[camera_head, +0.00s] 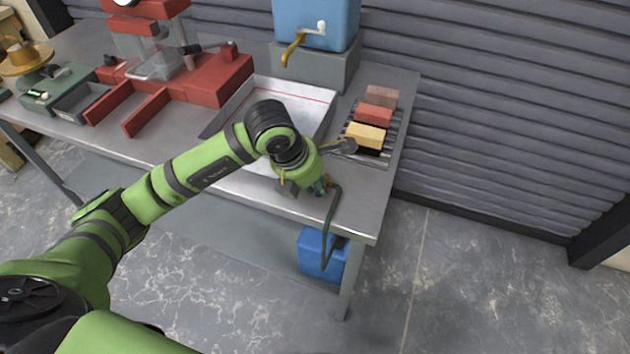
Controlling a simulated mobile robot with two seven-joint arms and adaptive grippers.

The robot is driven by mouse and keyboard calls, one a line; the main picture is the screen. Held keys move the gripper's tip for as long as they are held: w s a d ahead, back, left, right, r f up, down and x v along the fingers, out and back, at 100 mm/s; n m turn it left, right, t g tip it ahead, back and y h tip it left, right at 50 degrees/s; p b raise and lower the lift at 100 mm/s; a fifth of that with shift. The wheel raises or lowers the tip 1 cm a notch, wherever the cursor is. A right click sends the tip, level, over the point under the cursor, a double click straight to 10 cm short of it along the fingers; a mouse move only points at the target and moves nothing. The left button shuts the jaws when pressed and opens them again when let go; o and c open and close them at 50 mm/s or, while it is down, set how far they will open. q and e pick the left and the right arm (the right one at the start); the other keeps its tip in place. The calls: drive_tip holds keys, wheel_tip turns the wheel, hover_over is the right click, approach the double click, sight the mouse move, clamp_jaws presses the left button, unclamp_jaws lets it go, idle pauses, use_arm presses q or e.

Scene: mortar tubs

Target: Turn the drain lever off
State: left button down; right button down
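My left arm reaches in from the left over the metal table (350,217). My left gripper (303,187) points down at the table's front edge, mostly hidden behind my own wrist. Its fingers are too covered to tell open from shut. A dark green drain pipe (332,215) bends down beside it toward a blue container (318,254) below the table. A small teal part shows next to the gripper at the top of the pipe. I cannot make out the drain lever or its position. My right gripper is not in view.
A shallow white tray (312,97) lies behind my wrist. A blue tank (315,22) with a brass tap (292,48) stands behind it. Coloured blocks, including a yellow one (366,135), sit on a rack at right. A red machine (215,80) stands at left.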

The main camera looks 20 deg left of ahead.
use_arm(q)
drive_tip(key=shift+w+a+f+m+h+b, duration=0.15)
drive_tip(key=shift+a+m+b, duration=0.2)
drive_tip(key=shift+b, duration=0.35)
drive_tip(key=shift+s+a+f+m+h+b, duration=0.15)
drive_tip(key=shift+m+b, duration=0.3)
drive_tip(key=shift+b, duration=0.25)
drive_tip(key=shift+a+r+m+b, duration=0.25)
drive_tip(key=shift+m+b, duration=0.3)
drive_tip(key=shift+m, duration=0.05)
drive_tip(key=shift+r+g, duration=0.15)
drive_tip(key=shift+g, duration=0.15)
drive_tip(key=c, duration=1.2)
unclamp_jaws()
drive_tip(key=shift+o, duration=0.2)
drive_tip(key=v, duration=1.2)
drive_tip(key=shift+a, duration=0.15)
